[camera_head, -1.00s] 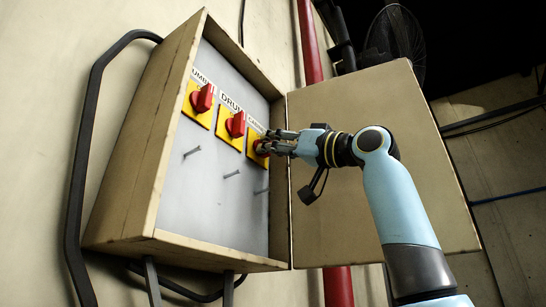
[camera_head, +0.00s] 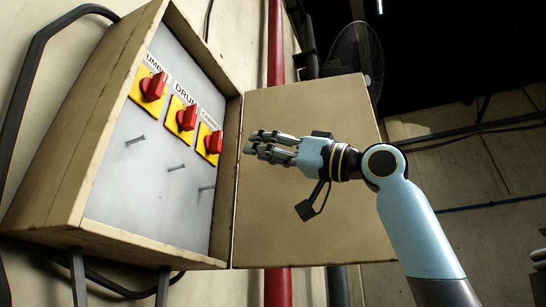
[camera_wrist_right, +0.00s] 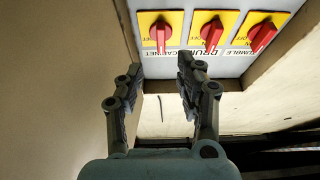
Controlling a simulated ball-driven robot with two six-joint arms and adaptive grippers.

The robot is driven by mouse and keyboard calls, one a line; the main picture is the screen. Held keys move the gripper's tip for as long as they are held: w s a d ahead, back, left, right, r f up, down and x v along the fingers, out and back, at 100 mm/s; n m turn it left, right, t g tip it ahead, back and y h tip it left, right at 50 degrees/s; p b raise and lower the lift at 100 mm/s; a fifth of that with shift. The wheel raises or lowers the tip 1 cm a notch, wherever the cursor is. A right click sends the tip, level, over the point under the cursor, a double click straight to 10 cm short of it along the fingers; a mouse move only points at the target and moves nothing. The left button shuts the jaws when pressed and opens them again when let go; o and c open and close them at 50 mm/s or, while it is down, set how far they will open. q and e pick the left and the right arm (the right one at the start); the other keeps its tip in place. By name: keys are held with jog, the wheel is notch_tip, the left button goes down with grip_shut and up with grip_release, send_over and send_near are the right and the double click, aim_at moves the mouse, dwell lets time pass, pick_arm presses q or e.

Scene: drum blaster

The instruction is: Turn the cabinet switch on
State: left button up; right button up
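The cabinet switch (camera_head: 212,143) is a red knob on a yellow plate, rightmost in the row in the head view. In the wrist view it is the leftmost knob (camera_wrist_right: 160,37), above an upside-down CABINET label. There the knob stands about upright in the picture. My right gripper (camera_head: 250,142) is in front of the open door, to the right of the switch and apart from it. In the wrist view its two fingers (camera_wrist_right: 160,70) are spread with nothing between them. My left gripper is not in view.
Metal pegs (camera_head: 176,167) stick out of the grey panel below. The box's open door (camera_head: 290,220) stands behind my right gripper. A red pipe (camera_head: 275,45) runs behind.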

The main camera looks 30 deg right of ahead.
jog(key=shift+v, duration=1.1)
jog(key=shift+a, duration=0.1)
